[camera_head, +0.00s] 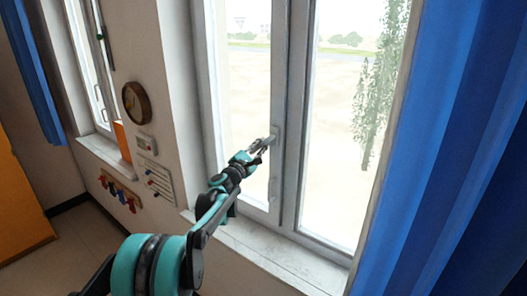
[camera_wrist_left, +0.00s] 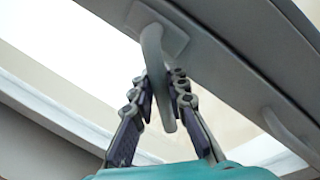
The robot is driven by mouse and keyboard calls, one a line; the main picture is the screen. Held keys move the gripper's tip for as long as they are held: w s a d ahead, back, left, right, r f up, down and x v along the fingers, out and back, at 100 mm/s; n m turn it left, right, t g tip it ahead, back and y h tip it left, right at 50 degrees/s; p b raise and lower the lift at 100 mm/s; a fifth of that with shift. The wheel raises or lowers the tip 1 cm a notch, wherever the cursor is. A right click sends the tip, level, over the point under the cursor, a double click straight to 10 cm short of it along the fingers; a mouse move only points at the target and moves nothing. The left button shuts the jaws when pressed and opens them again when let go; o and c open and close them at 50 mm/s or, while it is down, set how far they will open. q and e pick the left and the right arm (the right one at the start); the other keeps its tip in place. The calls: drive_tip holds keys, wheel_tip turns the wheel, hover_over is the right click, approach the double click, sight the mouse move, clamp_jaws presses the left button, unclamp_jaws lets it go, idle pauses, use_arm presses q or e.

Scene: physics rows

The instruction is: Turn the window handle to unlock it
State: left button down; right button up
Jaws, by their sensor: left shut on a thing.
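The window handle (camera_head: 275,132) is a pale grey lever on the middle frame post of the window (camera_head: 290,105). In the wrist view the handle (camera_wrist_left: 153,48) curves out from its mounting plate, and its grip runs between the fingers. My left gripper (camera_head: 260,145), black and teal, reaches up to the handle from the lower left. In the wrist view my left gripper (camera_wrist_left: 160,88) is shut on the handle's grip, with a finger on each side. Part of the grip is hidden by the fingers. My right gripper is not in view.
A second grey handle (camera_wrist_left: 285,130) sits further along the same frame. The white sill (camera_head: 265,250) runs below the window. A blue curtain (camera_head: 440,150) hangs at the right. A clock (camera_head: 136,103) and a key rack (camera_head: 120,193) are on the left wall.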

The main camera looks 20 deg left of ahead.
use_arm(q)
drive_tip(key=m, duration=0.1)
drive_tip(key=r+m, duration=0.1)
drive_tip(key=m, duration=0.1)
drive_tip(key=shift+w+a+h, duration=0.15)
drive_tip(key=shift+a+h, duration=0.25)
drive_tip(key=m, duration=0.1)
drive_tip(key=r+m, duration=0.1)
drive_tip(key=m, duration=0.1)
drive_tip(key=shift+a+h, duration=0.2)
drive_tip(key=shift+h, duration=0.2)
drive_tip(key=shift+w+r+m+h, duration=0.1)
drive_tip(key=shift+r+m+h, duration=0.25)
drive_tip(key=shift+m, duration=0.8)
drive_tip(key=shift+r+m+h, duration=0.3)
drive_tip(key=shift+m+h, duration=0.05)
drive_tip(key=shift+m, duration=0.8)
drive_tip(key=c, duration=1.5)
unclamp_jaws()
